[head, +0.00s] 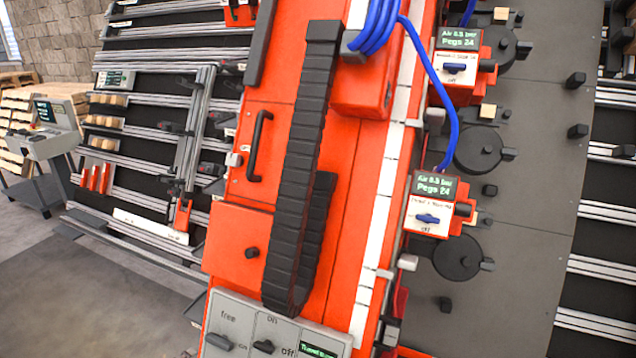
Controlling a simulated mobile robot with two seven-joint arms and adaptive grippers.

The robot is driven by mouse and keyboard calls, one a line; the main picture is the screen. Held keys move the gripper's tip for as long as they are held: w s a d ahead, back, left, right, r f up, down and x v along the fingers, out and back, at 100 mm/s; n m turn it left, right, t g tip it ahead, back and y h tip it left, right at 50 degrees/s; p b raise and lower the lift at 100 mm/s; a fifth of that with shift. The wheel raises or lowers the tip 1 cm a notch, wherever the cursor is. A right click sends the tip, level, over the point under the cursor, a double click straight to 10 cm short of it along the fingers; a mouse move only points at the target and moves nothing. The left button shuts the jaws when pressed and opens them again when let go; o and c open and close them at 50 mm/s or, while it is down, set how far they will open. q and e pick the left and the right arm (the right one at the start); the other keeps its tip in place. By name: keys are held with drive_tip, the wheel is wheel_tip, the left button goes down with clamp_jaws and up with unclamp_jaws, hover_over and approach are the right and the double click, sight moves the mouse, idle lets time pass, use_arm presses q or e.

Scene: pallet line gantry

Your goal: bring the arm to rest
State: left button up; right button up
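Neither of my grippers shows in the head view, and I see no arm of mine. An orange machine body (271,178) stands tilted across the middle, with a black cable chain (297,165) hanging down its front. A grey control panel (262,335) at the bottom carries a left knob (220,341) by the word "free" and a middle knob (264,346) between "on" and "off". Its small display is cut off by the lower edge. An upper nailer-like unit (456,66) and a lower one (431,204) each have a blue knob and a green display reading "Pegs 24".
Blue hoses (420,52) run to the orange units. A grey plate (535,140) with black discs lies at right. A rail rack (150,110) with wooden blocks stands at left. A console cart (43,140) stands far left, by pallets. Bare floor (110,300) shows lower left.

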use_arm(q)
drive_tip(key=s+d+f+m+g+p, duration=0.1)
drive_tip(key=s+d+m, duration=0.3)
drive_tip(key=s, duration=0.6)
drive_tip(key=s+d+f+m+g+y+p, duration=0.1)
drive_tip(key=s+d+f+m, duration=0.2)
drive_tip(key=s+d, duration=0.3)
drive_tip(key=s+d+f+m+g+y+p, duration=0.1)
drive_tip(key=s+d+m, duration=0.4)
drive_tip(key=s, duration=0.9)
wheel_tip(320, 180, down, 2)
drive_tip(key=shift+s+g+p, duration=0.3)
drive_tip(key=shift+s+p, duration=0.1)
drive_tip(key=shift+p, duration=0.1)
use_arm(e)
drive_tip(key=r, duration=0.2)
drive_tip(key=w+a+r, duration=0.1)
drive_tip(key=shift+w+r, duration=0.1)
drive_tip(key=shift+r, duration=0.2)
